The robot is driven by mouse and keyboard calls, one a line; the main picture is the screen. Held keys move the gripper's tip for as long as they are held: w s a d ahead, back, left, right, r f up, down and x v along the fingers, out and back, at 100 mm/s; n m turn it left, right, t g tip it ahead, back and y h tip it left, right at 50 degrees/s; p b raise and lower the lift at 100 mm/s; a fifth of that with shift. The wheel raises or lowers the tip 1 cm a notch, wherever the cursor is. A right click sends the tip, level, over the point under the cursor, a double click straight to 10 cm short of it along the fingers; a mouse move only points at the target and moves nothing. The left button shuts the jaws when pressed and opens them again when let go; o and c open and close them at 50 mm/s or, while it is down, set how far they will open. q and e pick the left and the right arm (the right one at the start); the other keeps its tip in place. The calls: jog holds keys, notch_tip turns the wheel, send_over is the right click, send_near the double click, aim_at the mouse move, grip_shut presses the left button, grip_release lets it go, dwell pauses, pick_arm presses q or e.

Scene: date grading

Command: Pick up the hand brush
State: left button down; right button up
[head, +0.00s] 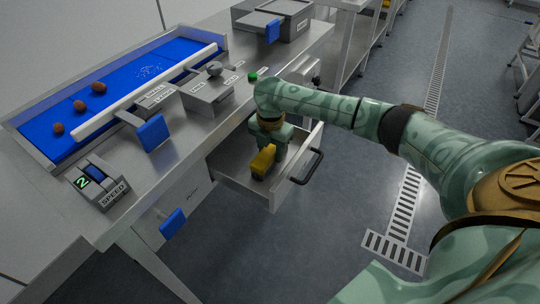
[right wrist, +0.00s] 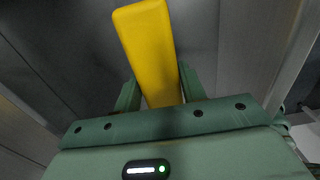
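The hand brush is a yellow block-like thing (head: 263,160) in the open drawer (head: 236,181) under the steel bench. It also fills the upper middle of the right wrist view (right wrist: 148,48), running away from my wrist. My right gripper (head: 273,146) reaches down into the drawer at the brush's far end. In the right wrist view its two green fingers (right wrist: 160,92) flank the yellow part closely, with no clear gap on either side. The fingertips are partly hidden in the head view. My left gripper does not show.
The drawer's front with its dark handle (head: 307,167) stands out over the floor. Open floor lies to the right.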

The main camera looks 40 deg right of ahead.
aim_at(270, 148)
jog(key=c, duration=0.5)
jog(key=shift+o, duration=0.2)
